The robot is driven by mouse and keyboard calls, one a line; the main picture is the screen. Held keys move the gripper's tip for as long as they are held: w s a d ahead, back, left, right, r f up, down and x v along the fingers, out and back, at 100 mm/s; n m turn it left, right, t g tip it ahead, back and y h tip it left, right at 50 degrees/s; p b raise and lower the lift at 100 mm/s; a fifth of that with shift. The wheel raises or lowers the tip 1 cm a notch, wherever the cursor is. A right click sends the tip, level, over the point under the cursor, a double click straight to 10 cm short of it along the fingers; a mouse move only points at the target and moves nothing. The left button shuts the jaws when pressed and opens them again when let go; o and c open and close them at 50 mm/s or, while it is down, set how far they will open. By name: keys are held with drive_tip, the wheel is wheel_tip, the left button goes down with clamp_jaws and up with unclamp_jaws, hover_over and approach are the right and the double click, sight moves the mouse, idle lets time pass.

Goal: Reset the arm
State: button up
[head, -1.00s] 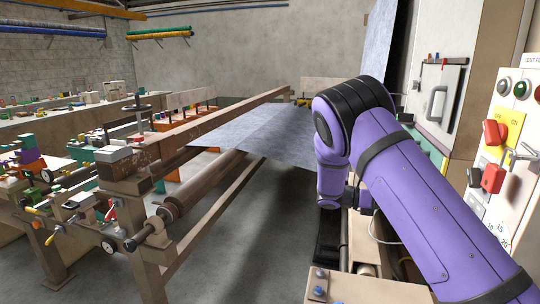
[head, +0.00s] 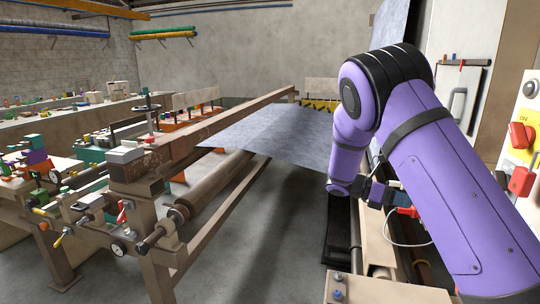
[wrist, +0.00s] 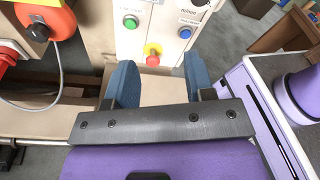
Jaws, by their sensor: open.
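My purple arm rises from the lower right of the head view and bends at a black elbow joint, with its forearm hanging down. The wrist points right, and my gripper (head: 400,196) is small and partly hidden behind the upper arm. In the wrist view my gripper (wrist: 157,72) shows two blue fingers spread wide apart. Nothing is between them. They point at a pale control panel (wrist: 133,45) with a green button (wrist: 131,22), a blue button (wrist: 185,33) and a red knob (wrist: 152,58) on a yellow base. Whether a finger touches the panel I cannot tell.
A grey felt sheet (head: 275,130) spans the machine frame (head: 200,135). A panel with red switches (head: 520,178) stands close at right. Grey floor (head: 270,240) lies open between the frames.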

drive_tip(key=s+r+m+t+y, duration=0.4)
drive_tip(key=s+r+m+y, duration=0.75)
drive_tip(key=s, duration=0.65)
drive_tip(key=s+a+r+m+t+y, duration=0.1)
drive_tip(key=s+a+r+m+t, duration=0.2)
drive_tip(key=s, duration=0.5)
drive_tip(key=s+a+r+m+t+y, duration=0.2)
drive_tip(key=s+a+r+m+t, duration=0.1)
drive_tip(key=s, duration=0.6)
drive_tip(key=shift+s+a+r+m+t, duration=0.2)
drive_tip(key=shift+a+r+m+t, duration=0.15)
drive_tip(key=shift+m, duration=0.4)
